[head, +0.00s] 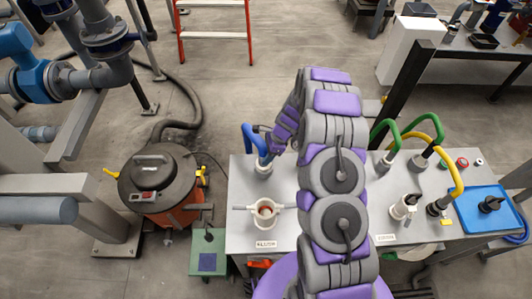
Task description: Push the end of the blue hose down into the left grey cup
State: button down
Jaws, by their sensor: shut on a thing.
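The blue hose (252,138) arches up at the back left of the grey bench. Its right end runs down to a pale grey cup (264,169) on the bench top. My gripper (269,156) is shut on the hose near this end, just above the cup. The fingertips are small and partly covered by my purple and grey arm. I cannot tell whether the hose end is inside the cup or only resting at its rim.
A white two-handled fitting (265,208) stands in front of the cup. Green hoses (384,128) and a yellow hose (455,180) stand at the bench's right, beside a blue tray (478,211). An orange drum vacuum (160,180) stands on the floor at left.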

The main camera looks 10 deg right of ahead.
jog(key=shift+c, duration=2.1)
grip_release()
jog(key=w+p+v, duration=0.1)
jog(key=p+v, duration=0.2)
jog(key=v, duration=1.4)
jog(key=s+a+r+n+g+b, duration=0.1)
jog(key=s+a+r+n, duration=0.4)
jog(key=s+r, duration=0.35)
jog(key=s+a+r+n+h+b, duration=0.1)
jog(key=s+r+n, duration=0.2)
jog(key=s, duration=0.3)
jog(key=s+a+r+n+g+h, duration=0.1)
jog(key=s+a+r+n, duration=0.15)
jog(key=s, duration=0.45)
jog(key=s+r+n+h+b, duration=0.1)
jog(key=s+r+n, duration=0.25)
jog(key=s, duration=0.25)
jog(key=s+d+n+h, duration=0.1)
jog(key=s+n, duration=0.4)
jog(key=s, duration=0.8)
jog(key=shift+s+h, duration=0.25)
jog(key=shift+h, duration=0.15)
jog(key=shift+d+r, duration=0.1)
jog(key=shift+d, duration=0.05)
